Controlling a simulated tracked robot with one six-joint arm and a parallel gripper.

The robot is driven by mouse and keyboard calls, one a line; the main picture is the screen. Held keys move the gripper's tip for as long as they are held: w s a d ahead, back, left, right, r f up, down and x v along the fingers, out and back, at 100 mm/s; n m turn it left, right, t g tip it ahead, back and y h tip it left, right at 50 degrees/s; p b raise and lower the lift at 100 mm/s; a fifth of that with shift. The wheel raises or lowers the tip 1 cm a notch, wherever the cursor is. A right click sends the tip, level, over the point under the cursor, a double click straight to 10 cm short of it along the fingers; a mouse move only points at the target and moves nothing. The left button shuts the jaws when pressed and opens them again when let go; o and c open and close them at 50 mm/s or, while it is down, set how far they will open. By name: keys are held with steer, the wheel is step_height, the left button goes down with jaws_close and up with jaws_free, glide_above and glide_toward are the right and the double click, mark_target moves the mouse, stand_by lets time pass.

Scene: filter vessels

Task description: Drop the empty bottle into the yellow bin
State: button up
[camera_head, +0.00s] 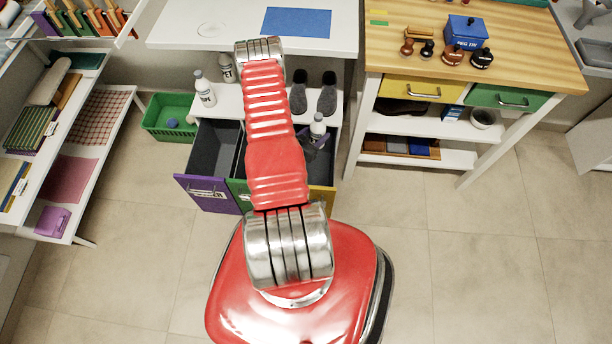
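A white bottle (318,126) is upright just right of my red arm, over the back of the yellow bin (322,200). The bin is mostly hidden behind my arm; its yellow front shows at the lower right of the bin row. A dark part that looks like my gripper (314,146) is at the bottle's lower end. Its fingers are too small and too covered to tell whether they hold the bottle.
Purple (207,193) and green (238,190) bins stand left of the yellow one. A white bottle (204,90), a grey bottle (227,69) and dark shoes (327,94) are on the shelf behind. A green basket (168,118) is left. Floor is clear at right.

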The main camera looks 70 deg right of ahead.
steer(key=shift+f, duration=2.55)
steer(key=o, duration=1.1)
steer(key=shift+o, duration=0.2)
steer(key=v, duration=1.3)
steer(key=shift+a+r, duration=0.2)
steer(key=shift+a, duration=0.15)
steer(key=shift+w, duration=0.2)
